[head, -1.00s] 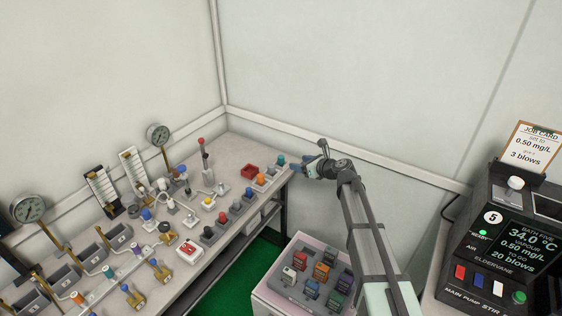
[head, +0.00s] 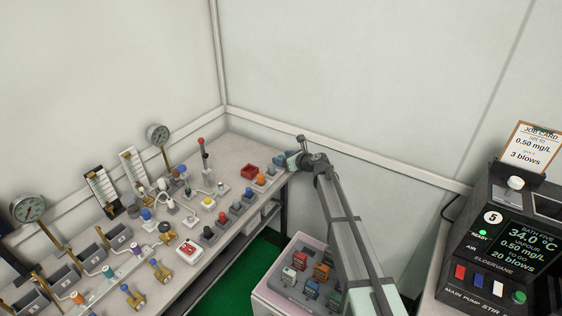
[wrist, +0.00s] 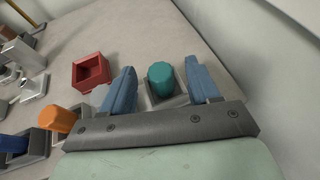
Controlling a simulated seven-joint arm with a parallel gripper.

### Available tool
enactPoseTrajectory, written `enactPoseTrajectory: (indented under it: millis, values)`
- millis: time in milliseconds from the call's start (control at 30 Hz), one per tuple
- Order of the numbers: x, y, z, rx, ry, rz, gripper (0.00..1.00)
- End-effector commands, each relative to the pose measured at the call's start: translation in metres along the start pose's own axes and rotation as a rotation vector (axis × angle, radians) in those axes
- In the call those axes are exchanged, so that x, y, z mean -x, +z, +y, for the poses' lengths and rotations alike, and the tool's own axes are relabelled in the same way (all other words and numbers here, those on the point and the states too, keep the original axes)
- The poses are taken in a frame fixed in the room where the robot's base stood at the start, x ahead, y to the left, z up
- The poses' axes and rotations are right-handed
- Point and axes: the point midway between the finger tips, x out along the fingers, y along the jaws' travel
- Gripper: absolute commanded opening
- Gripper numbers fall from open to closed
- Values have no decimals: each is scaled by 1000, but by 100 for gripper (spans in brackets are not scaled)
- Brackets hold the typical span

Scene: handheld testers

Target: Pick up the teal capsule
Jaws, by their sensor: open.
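The teal capsule (wrist: 161,78) stands upright in a small grey square holder (wrist: 172,102) in the wrist view. My gripper (wrist: 160,66) is open, with one blue finger to the left of the capsule and one to the right. Gaps show between the capsule and both fingers, and nothing is held. In the head view, my gripper (head: 291,158) is at the far right end of the bench, where the capsule (head: 280,159) shows only as a small teal spot beside the fingers. The gripper's dark front bar hides the near edge of the holder.
A red open box (wrist: 90,73) lies left of the left finger. An orange capsule (wrist: 60,118) stands in its own holder nearer and further left, with a blue one (wrist: 12,143) beyond it. Bare bench top (wrist: 130,30) lies behind the capsule; the wall is at right.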

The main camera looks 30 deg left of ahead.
Motion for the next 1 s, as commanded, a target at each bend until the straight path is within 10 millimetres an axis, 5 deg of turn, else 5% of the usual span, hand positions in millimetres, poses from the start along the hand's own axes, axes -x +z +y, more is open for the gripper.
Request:
enactPoseTrajectory:
  millis: [133, 400, 1000]
  values:
    - [-20, 0, -2, 0, 0, 0, 61]
    - [-22, 0, 0, 0, -1, 0, 61]
    - [-22, 0, 0, 0, 0, 0, 5]
